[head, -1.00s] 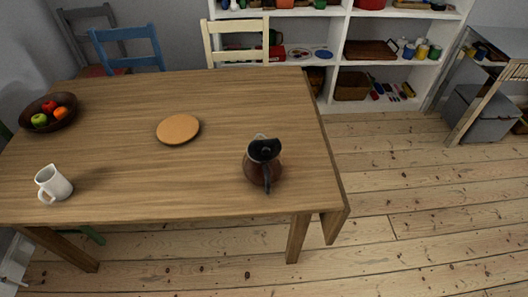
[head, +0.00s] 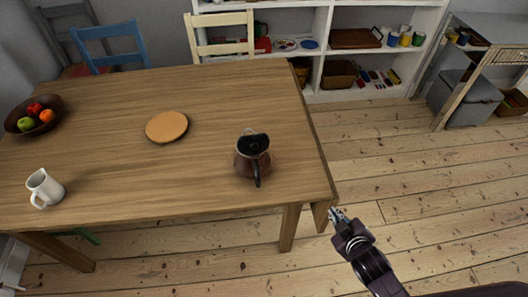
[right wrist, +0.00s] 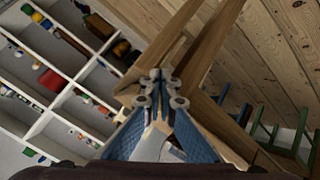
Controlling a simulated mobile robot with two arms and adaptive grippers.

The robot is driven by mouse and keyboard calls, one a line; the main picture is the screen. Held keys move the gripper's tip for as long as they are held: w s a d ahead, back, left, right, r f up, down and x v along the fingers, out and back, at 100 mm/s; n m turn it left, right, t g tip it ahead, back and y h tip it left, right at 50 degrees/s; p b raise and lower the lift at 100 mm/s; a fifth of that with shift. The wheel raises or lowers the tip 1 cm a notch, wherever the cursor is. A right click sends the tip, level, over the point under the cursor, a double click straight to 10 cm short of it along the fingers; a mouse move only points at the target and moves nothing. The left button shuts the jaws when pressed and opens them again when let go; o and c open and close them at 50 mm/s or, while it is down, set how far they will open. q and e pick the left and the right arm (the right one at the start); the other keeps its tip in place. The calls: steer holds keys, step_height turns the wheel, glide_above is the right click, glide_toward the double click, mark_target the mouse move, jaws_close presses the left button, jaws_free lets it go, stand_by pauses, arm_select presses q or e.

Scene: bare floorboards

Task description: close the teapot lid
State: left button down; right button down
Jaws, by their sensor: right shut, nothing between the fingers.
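A brown teapot (head: 252,165) with a black top and a dark handle toward me stands upright on the wooden table (head: 200,190), near its right end. Its black lid (head: 254,142) is at the top; the picture is too small to tell how far it is raised. My right gripper (head: 338,213) is beside the table's right front corner, apart from the teapot and to its lower right. In the right wrist view its blue fingers meet at the tips (right wrist: 160,84), shut and empty. The teapot is not seen there. My left gripper is not in view.
A white jug (head: 45,188), a round wooden board (head: 167,127) and a fruit bowl (head: 60,117) are on the table, left of the teapot. Chairs and a white shelf (head: 305,20) stand behind. The tabletop around the teapot is clear. Open floor lies to the right.

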steer(key=w+a+r+n+t+y, duration=0.2)
steer(key=w+a+r+n+y, duration=0.1)
steer(key=r+n, duration=0.3)
steer(key=w+a+r+n+t+y, duration=0.2)
steer(key=a+r+n+y, duration=0.1)
steer(key=r, duration=0.5)
steer(key=s+a+r+n+g+y, duration=0.4)
steer(key=s+a+r+n+y, duration=0.3)
steer(key=n, duration=0.4)
steer(key=p, duration=0.4)
glide_toward(251, 148)
steer(key=a, duration=0.4)
steer(key=shift+w+a+f+y+p, duration=0.1)
steer(key=shift+w+f+y+p, duration=0.15)
steer(key=shift+w, duration=0.6)
steer(key=shift+w+a+f+y+p, duration=0.1)
steer(key=shift+w+f+y+p, duration=0.1)
steer(key=shift+w, duration=0.7)
steer(key=shift+w, duration=0.1)
